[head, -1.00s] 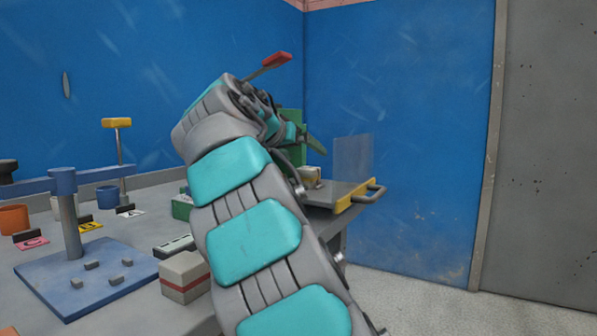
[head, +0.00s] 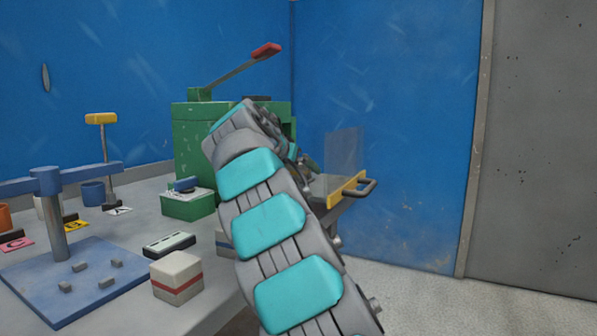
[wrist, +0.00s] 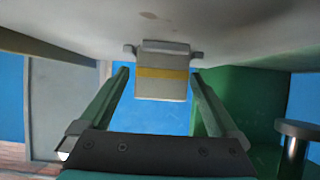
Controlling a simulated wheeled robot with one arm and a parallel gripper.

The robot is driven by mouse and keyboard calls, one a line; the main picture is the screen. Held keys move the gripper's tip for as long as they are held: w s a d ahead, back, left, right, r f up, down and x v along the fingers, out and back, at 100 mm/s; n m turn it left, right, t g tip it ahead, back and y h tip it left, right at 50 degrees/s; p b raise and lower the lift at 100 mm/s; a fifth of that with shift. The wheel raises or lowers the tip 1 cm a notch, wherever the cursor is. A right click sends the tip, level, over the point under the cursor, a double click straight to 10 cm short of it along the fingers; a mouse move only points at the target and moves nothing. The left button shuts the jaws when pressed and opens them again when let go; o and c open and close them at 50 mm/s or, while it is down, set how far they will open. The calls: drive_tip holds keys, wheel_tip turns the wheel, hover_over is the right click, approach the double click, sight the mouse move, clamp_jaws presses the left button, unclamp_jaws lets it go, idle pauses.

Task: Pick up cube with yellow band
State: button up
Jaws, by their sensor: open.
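The cube with the yellow band (wrist: 162,86) shows in the wrist view as a pale block with a yellow stripe. It lies between and slightly beyond the tips of my gripper (wrist: 160,74), whose two green fingers are spread. I see a gap on each side of the cube, so the fingers do not appear to touch it. In the head view my arm covers the cube and most of the gripper.
A green press (head: 190,140) with a red-tipped lever stands behind my arm. A yellow-edged shelf (head: 349,190) with a clear panel is to its right. A red-banded cube (head: 177,278), a blue stand (head: 60,280) and a green box (head: 188,206) occupy the bench.

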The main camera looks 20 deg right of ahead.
clamp_jaws()
idle(0.8)
